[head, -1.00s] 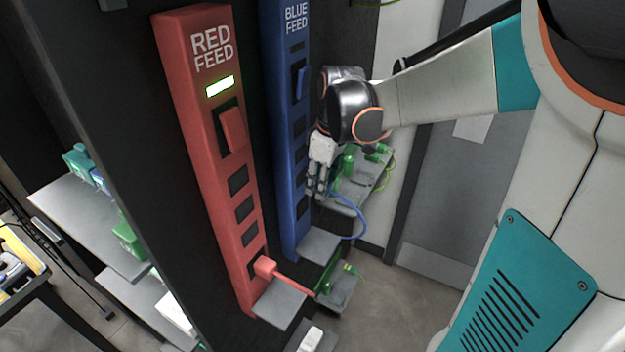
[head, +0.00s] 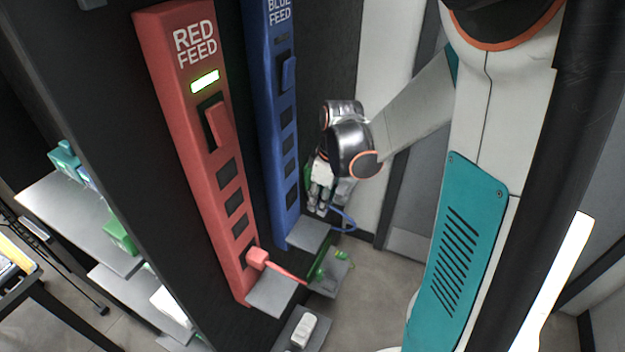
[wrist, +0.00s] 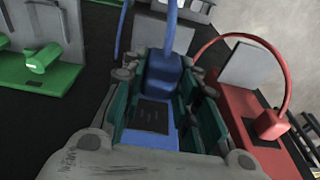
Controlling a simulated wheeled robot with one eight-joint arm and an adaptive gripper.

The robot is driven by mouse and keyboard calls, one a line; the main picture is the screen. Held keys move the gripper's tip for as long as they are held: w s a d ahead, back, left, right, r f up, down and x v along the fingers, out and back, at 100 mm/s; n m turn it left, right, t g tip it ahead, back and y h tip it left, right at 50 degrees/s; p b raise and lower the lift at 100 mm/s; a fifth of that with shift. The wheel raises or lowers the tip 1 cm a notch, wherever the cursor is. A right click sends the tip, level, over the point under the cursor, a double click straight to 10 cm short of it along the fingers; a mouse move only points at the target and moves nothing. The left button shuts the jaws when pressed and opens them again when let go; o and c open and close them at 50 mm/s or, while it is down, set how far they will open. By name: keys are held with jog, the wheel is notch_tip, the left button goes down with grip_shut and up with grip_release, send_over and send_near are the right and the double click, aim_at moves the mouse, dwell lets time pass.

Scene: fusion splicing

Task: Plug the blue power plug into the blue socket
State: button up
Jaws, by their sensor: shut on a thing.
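The blue feed strip (head: 276,100) stands upright on the dark wall, with a blue rocker switch near its top and several dark sockets below. My gripper (head: 320,207) is just right of the strip's lower sockets, with a visible gap. In the wrist view my gripper (wrist: 165,108) is shut on the blue plug (wrist: 165,78), whose blue cable (wrist: 170,25) rises away from it. In the head view the plug is hidden by the fingers, and only its cable (head: 344,220) shows looping below. The plug appears apart from the strip.
The red feed strip (head: 195,130), with a lit green indicator, stands to the left with a red plug (head: 256,258) in its lowest socket. Grey shelves (head: 308,234) jut out below both strips. A green device (head: 322,268) sits low beside the red cable.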

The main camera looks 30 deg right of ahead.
jog(key=shift+s+d+f, duration=0.15)
jog(key=shift+s+f, duration=0.25)
jog(key=shift+f, duration=0.25)
jog(key=shift+w, duration=0.15)
jog(key=w+a, duration=0.1)
jog(key=w, duration=0.1)
jog(key=w+a, duration=0.2)
jog(key=shift+w+a, duration=0.15)
jog(key=shift+w, duration=0.2)
